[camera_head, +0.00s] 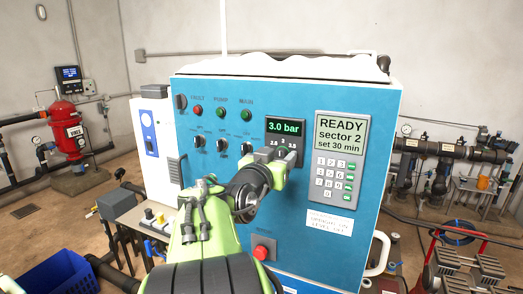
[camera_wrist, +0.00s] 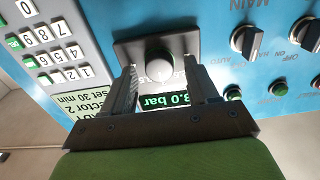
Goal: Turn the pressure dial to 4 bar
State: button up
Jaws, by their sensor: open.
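My gripper (camera_head: 268,154) is in front of the dial plate and hides the knob in the head view. In the wrist view my gripper (camera_wrist: 160,82) is open, with one finger on each side of the knob. Gaps seem to show between the fingers and the knob; I cannot tell whether either touches it.
The dial sits on a blue control cabinet (camera_head: 215,225). Several black selector switches (camera_head: 222,144) are to its left. A keypad panel (camera_head: 340,150) reading "READY sector 2 set 30 min" is to its right. A red button (camera_head: 263,249) sits below, close to my arm.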

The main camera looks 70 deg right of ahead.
jog(key=shift+d, duration=0.15)
jog(key=shift+a, duration=0.2)
jog(key=shift+c, duration=1.3)
jog(key=c, duration=0.8)
jog(key=shift+o, duration=0.2)
